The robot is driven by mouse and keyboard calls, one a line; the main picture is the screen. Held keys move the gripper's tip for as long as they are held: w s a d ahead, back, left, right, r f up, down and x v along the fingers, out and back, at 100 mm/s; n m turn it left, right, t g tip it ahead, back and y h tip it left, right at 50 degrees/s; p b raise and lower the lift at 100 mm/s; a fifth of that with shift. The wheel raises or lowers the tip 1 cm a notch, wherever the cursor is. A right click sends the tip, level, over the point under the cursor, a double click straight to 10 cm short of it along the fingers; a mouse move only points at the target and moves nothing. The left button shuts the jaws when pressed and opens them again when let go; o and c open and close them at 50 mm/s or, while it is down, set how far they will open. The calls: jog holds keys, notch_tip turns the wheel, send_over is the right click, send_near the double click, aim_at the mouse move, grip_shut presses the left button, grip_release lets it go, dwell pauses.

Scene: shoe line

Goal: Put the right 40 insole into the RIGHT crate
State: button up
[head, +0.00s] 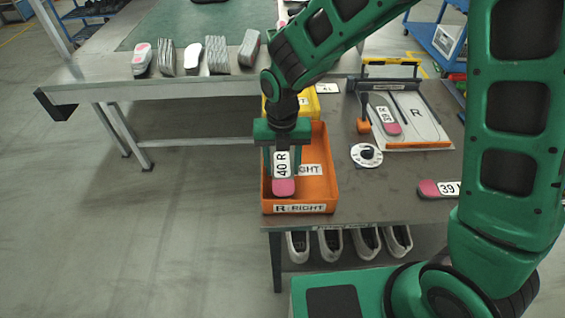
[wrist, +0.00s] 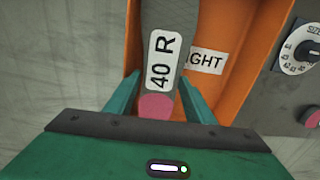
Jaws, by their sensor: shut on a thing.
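The right 40 insole (head: 284,187), grey with a pink heel and a white "40 R" label, is between the fingers of my gripper (head: 285,165). My gripper is shut on it. The insole also shows in the wrist view (wrist: 158,105), its pink end between the green fingers (wrist: 160,108). The orange RIGHT crate (head: 328,190), labelled "R - RIGHT" on its front, stands at the table's front left corner. My gripper and the insole are over the crate's left part. I cannot tell whether the insole touches the crate floor.
A yellow crate (head: 307,103) stands behind the orange one. A round size dial (head: 366,155) lies to the right. A fixture tray (head: 425,125) marked R holds a "39 R" insole (head: 388,122). Another 39 insole (head: 438,189) lies at the right. Several shoes (head: 330,243) sit below the table.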

aim_at(283, 171)
jog(key=shift+f, duration=0.5)
jog(key=o, duration=0.8)
jog(key=shift+c, duration=0.2)
jog(key=shift+r, duration=0.15)
notch_tip(283, 171, up, 13)
